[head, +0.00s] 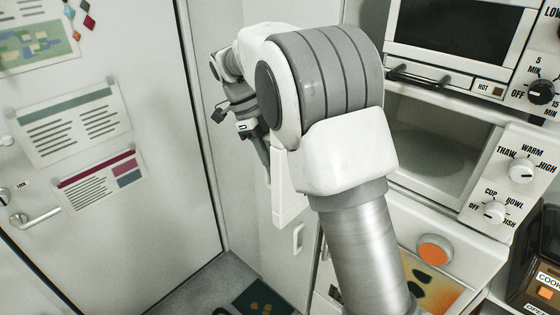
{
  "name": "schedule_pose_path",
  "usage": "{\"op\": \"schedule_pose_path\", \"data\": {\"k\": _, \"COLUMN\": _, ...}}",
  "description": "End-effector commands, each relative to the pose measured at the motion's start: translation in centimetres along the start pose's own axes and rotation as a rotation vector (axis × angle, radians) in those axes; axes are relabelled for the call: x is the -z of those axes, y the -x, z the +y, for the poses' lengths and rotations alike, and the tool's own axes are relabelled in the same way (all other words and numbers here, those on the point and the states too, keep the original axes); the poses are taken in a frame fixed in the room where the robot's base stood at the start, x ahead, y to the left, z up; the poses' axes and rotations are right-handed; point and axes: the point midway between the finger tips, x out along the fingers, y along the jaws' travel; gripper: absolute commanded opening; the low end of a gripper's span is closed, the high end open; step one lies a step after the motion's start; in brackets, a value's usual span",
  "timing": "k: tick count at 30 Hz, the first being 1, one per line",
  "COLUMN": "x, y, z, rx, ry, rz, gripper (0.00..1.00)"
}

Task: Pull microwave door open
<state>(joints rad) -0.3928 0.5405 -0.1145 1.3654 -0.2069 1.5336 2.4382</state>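The microwave, with its two white dials (521,170), is at the right in the head view, below another appliance. Its pale cavity (428,150) shows with no door across the front. A white upright panel (289,190) shows left of the cavity, under my arm. It looks like the microwave door swung out to the left, but my arm hides most of it. My gripper (262,151) is left of this panel, close to its edge. The fingers are small, dark and partly hidden; I cannot tell whether they touch it or are shut.
An oven (456,30) with a black window and dark handle sits above the microwave. An orange round button (435,250) is below it. A dark coffee maker (540,262) is at the right edge. A white door (100,200) stands at the left.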

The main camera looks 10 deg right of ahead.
Motion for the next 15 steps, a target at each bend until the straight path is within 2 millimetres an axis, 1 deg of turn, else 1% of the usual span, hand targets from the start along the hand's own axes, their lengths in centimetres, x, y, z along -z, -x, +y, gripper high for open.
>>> {"op": "schedule_pose_path", "data": {"k": 1, "x": -0.74, "y": 0.36, "z": 0.52, "rx": -0.005, "ry": 0.015, "rz": -0.006, "gripper": 0.0}}
{"op": "schedule_pose_path", "data": {"k": 3, "x": -0.97, "y": 0.4, "z": 0.42, "rx": -0.006, "ry": 0.015, "rz": -0.007, "gripper": 0.0}}
{"op": "schedule_pose_path", "data": {"k": 15, "x": -1.19, "y": 0.37, "z": 0.32, "rx": -0.006, "ry": 0.016, "rz": -0.007, "gripper": 0.0}}
